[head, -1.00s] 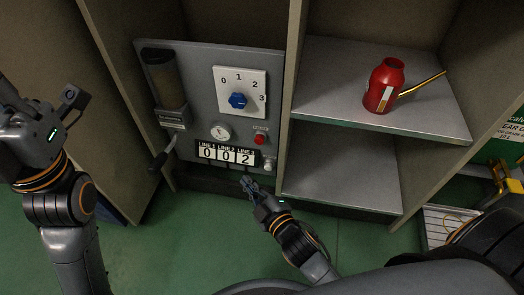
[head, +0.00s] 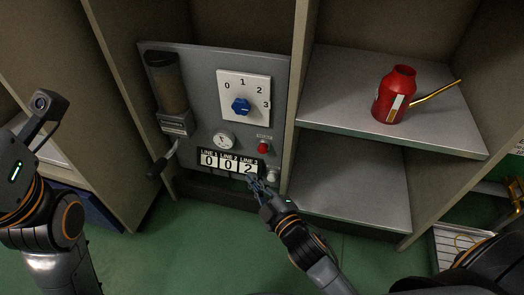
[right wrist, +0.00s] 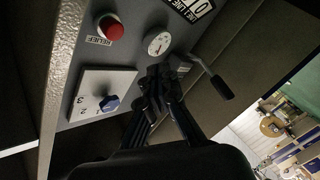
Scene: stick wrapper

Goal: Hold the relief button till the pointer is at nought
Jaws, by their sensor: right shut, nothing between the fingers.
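The red relief button (head: 263,147) is on the grey panel (head: 198,92), right of the small white gauge (head: 223,140). The right wrist view also shows the red button (right wrist: 110,29), beside its RELIEF label, and the gauge (right wrist: 159,43). The gauge has a dark pointer, too small to read exactly. My right gripper (head: 258,184) is shut and empty, in front of the panel's lower edge, below the button and apart from it. Its fingers (right wrist: 158,88) show in the right wrist view. My left arm is at the left edge; its fingers are out of view.
A blue knob (head: 240,106) sits on a white 0-to-3 plate above the gauge. A counter (head: 228,162) reads 0 0 2. A crank handle (head: 160,164) juts out at the lower left. A red oil can (head: 394,95) stands on the right shelf (head: 340,105).

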